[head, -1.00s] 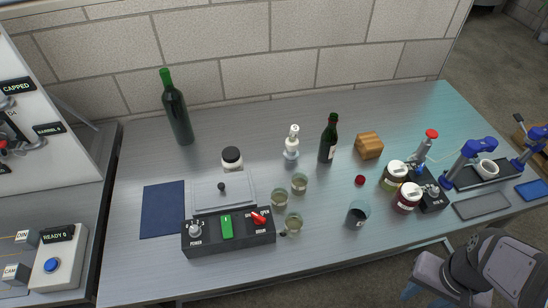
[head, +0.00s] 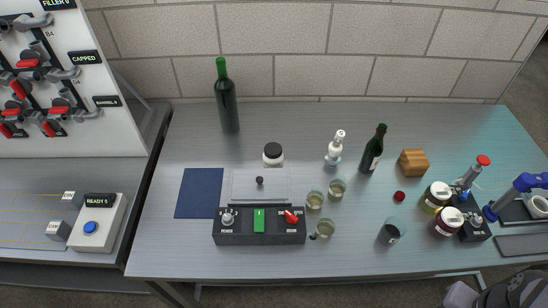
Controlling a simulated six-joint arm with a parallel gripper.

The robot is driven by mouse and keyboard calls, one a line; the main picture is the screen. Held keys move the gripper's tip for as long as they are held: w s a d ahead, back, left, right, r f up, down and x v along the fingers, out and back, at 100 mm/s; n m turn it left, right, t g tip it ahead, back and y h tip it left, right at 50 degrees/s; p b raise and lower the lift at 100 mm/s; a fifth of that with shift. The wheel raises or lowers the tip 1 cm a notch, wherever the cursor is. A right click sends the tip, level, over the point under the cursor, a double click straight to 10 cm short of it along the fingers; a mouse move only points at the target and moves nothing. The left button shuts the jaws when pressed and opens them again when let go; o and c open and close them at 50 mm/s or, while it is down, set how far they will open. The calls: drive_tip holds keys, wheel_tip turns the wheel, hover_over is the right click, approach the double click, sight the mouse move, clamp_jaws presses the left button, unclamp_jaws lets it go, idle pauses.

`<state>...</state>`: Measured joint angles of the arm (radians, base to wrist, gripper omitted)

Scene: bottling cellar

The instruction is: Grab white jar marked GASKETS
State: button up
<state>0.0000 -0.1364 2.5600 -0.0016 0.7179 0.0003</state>
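A small white jar with a black lid (head: 272,155) stands upright on the steel table (head: 310,135), behind the grey-lidded control box. No lettering on it can be read from here, so I cannot tell if it says GASKETS. Two other jars with pale lids stand at the right: one with a greenish body (head: 435,198) and one with a dark red body (head: 446,224). Only a grey part of my arm shows at the bottom right corner, far from the white jar. My gripper's fingers are not in view.
A tall green bottle (head: 228,105) stands behind and left of the white jar. A white pump bottle (head: 334,150) and a dark bottle (head: 373,152) stand to its right. The control box (head: 259,228) and several glasses are in front. A blue mat (head: 199,193) lies left.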

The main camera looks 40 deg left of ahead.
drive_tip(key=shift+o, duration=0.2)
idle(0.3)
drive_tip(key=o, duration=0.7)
